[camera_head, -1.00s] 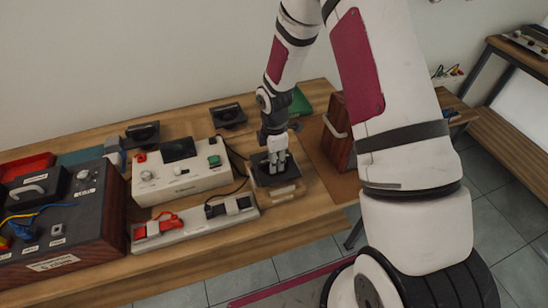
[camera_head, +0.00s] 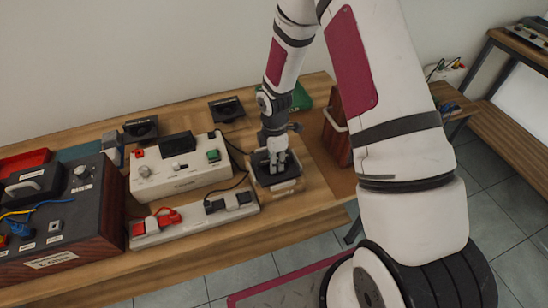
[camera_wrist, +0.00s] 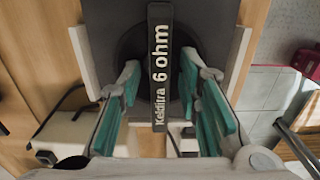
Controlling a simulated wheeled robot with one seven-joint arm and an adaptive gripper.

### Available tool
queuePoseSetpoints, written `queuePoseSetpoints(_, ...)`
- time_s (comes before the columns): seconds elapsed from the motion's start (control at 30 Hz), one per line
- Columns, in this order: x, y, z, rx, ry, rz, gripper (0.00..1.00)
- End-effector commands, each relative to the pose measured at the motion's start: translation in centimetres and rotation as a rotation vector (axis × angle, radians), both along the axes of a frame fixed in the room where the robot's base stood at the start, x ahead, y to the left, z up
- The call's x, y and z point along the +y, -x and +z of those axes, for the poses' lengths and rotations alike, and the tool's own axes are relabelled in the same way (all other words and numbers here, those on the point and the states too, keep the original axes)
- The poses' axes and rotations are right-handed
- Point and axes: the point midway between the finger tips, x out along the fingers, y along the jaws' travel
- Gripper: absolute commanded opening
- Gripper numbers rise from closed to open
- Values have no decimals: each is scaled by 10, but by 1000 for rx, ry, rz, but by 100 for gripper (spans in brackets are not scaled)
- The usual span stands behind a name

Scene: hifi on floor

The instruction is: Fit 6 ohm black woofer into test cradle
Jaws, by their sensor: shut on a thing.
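The black woofer (camera_wrist: 160,120) carries a raised bar lettered "Kelditra 6 ohm", which runs up the middle of the wrist view. My gripper (camera_head: 278,172) points down at it and is shut on it, with teal finger pads (camera_wrist: 190,85) on either side of the bar. The woofer is at the light wooden test cradle (camera_head: 282,188), whose pale side walls (camera_wrist: 240,60) flank it in the wrist view. It looks about level and lined up with the walls. My fingers hide part of it, and I cannot tell whether it is fully seated.
Two other black woofers (camera_head: 140,130) (camera_head: 227,109) lie at the back of the bench. A white tester box (camera_head: 180,170) and a power strip (camera_head: 195,217) stand just left of the cradle. A dark wooden box (camera_head: 336,135) with a handle stands to the right.

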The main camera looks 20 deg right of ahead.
Motion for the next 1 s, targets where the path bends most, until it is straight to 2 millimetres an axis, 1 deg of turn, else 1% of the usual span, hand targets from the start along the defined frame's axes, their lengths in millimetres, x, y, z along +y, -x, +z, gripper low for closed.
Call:
queuePoseSetpoints(0.23, 0, -1, -5, -3, 0, 1, 0)
queuePoseSetpoints(0.53, 0, -1, -5, -3, 0, 0, 0)
queuePoseSetpoints(0.57, 0, -1, -5, -3, 0, 0, 34)
queuePoseSetpoints(0.6, 0, -1, -5, -3, 0, 0, 43)
queuePoseSetpoints(0.67, 0, -1, -5, -2, 0, 0, 55)
queuePoseSetpoints(1.0, 0, 0, -5, 0, 0, 0, 55)
